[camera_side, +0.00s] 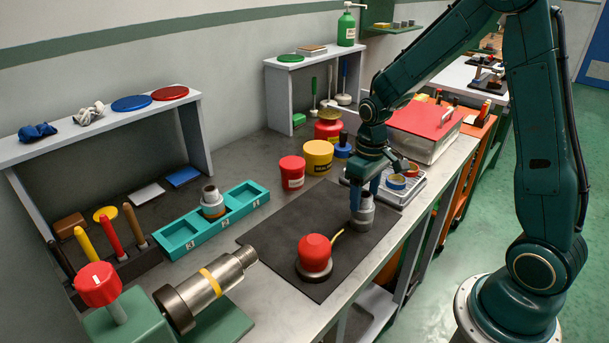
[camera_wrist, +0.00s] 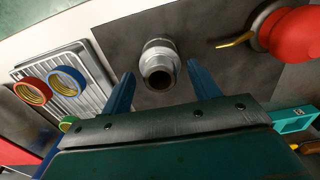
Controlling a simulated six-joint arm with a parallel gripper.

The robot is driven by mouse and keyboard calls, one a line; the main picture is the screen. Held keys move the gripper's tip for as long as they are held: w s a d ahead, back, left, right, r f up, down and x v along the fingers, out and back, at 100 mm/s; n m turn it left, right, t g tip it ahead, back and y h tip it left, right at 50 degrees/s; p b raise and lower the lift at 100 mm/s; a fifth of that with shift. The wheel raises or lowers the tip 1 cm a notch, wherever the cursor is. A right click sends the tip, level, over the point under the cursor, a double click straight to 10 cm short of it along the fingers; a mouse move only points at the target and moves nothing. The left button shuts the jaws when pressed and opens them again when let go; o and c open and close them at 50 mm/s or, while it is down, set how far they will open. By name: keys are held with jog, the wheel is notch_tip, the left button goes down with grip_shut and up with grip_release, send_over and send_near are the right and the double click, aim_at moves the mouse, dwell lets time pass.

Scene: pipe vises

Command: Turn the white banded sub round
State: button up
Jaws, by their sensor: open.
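A grey metal sub with a pale band (camera_wrist: 159,62) stands upright on the dark mat (camera_side: 285,232), its open bore facing up to the wrist camera. It also shows in the side view (camera_side: 363,212), partly hidden by a finger. My gripper (camera_wrist: 160,70) is open, its blue fingers on either side of this sub with gaps showing. The side view shows my gripper (camera_side: 363,192) low over it. I cannot tell for sure which one is the white banded sub.
A red-capped pot with a yellow handle (camera_side: 314,254) stands on the mat, left of my gripper. A vise (camera_side: 128,318) with a yellow-banded pipe (camera_side: 207,287) is at front left. Red (camera_side: 292,172) and yellow (camera_side: 318,157) tubs and a wire tray with coloured rings (camera_side: 397,182) stand nearby.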

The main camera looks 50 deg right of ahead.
jog(key=shift+r, duration=0.15)
jog(key=shift+r, duration=3.35)
jog(key=shift+s+a+r, duration=0.15)
jog(key=shift+a+r, duration=0.05)
jog(key=shift+r, duration=0.15)
jog(key=s+a+r+t, duration=0.2)
jog(key=s+a+r, duration=0.2)
jog(key=s, duration=0.4)
jog(key=s+a+r+t, duration=0.3)
jog(key=s+a+r, duration=0.1)
jog(key=s+r, duration=0.3)
jog(key=shift+s+r+t, duration=0.15)
jog(key=shift+s+t, duration=0.15)
jog(key=shift+s, duration=0.65)
